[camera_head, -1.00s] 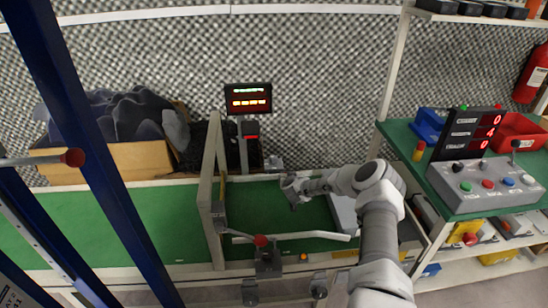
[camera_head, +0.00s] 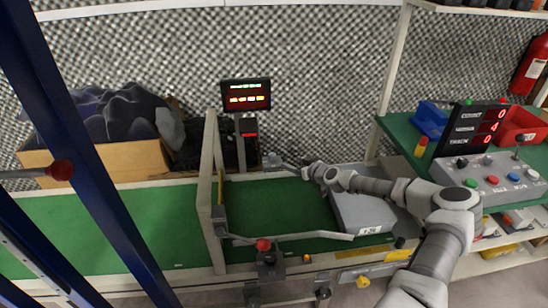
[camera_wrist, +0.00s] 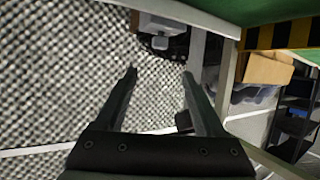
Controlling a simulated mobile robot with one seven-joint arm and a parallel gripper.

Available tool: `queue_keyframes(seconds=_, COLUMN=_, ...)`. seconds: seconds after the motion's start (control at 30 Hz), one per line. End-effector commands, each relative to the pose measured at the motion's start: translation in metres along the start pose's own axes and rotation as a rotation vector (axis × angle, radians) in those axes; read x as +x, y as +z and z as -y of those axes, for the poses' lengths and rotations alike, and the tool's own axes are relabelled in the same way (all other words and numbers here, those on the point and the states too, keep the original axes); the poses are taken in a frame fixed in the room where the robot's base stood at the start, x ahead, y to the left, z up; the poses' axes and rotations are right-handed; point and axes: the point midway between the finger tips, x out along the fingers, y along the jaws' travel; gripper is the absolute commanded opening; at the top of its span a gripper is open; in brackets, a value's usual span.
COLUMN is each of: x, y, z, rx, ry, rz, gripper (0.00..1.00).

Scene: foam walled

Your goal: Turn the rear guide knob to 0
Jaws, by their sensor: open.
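A small grey block (camera_head: 273,160) stands at the conveyor's rear edge, right of the display post; I take it for the rear guide mount. Its knob and setting are too small to read in the head view. In the wrist view a light grey block (camera_wrist: 165,23) with a small pale part (camera_wrist: 161,43) under it lies beyond my fingertips; I cannot tell for sure that this is the knob. My gripper (camera_wrist: 159,75) is open, with nothing between its fingers. In the head view my gripper (camera_head: 306,172) is small, near the block's right side.
The green conveyor belt (camera_head: 280,205) runs below, with an upright frame (camera_head: 207,190) at its left. The front guide's red knob (camera_head: 263,245) and rail (camera_head: 310,237) are at the near edge. A grey box (camera_head: 362,213) is on the right. A display (camera_head: 246,95) stands behind.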

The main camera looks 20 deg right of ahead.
Motion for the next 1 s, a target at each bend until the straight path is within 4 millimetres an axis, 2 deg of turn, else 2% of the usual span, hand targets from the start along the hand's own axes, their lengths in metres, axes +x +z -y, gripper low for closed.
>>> queue_keyframes(seconds=0.1, x=0.026, y=0.003, z=0.001, rx=0.000, ry=-0.001, rz=0.000, gripper=0.71)
queue_keyframes(seconds=0.5, x=0.092, y=0.003, z=0.001, rx=0.002, ry=0.001, rz=0.000, gripper=0.71)
queue_keyframes(seconds=0.8, x=0.130, y=0.002, z=0.000, rx=0.001, ry=0.002, rz=-0.001, gripper=0.71)
queue_keyframes(seconds=1.0, x=0.141, y=0.002, z=0.000, rx=0.001, ry=0.001, rz=0.000, gripper=0.71)
